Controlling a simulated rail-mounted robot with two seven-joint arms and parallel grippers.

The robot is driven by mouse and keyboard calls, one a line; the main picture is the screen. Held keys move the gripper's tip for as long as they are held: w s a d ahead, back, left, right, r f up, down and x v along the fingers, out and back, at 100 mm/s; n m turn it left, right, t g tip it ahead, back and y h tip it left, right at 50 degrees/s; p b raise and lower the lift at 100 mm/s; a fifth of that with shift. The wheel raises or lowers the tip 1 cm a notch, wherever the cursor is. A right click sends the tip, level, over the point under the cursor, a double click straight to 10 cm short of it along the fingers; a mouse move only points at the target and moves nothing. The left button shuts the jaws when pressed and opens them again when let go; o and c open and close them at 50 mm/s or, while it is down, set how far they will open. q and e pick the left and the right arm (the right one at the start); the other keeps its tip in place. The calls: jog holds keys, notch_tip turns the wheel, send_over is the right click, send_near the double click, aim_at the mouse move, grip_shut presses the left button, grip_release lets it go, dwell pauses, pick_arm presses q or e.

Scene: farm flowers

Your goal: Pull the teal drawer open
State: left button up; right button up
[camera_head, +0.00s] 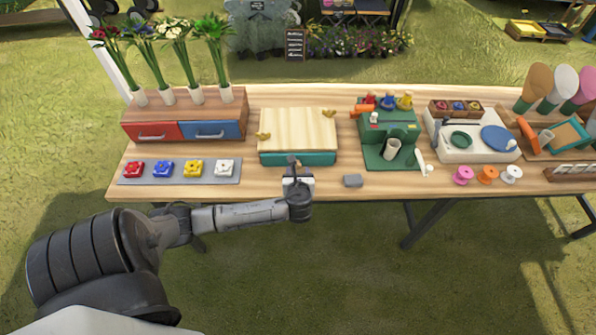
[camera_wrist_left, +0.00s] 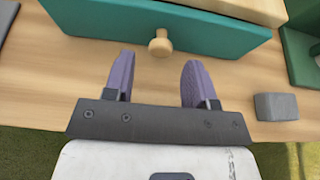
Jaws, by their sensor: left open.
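The teal drawer (camera_head: 325,158) is the front of a low box with a pale wooden top (camera_head: 297,125), near the middle of the table. In the left wrist view the teal drawer front (camera_wrist_left: 215,35) has a round wooden knob (camera_wrist_left: 161,44) and looks shut. My left gripper (camera_head: 297,168) is just in front of the drawer. In the left wrist view its two purple fingers (camera_wrist_left: 156,80) are apart and empty, with the knob ahead of the gap between them. The knob is mostly hidden by the gripper in the head view. My right gripper is not in view.
A grey block (camera_head: 353,180) lies just right of my left gripper. A grey strip (camera_head: 180,171) with several coloured flower pieces lies to the left. A green stand (camera_head: 383,157) with a cup is right of the box. Table front is clear between them.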

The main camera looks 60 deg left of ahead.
pick_arm(q)
jog(key=shift+x, duration=1.2)
jog(key=shift+c, duration=0.3)
jog(key=shift+d, duration=0.1)
grip_shut()
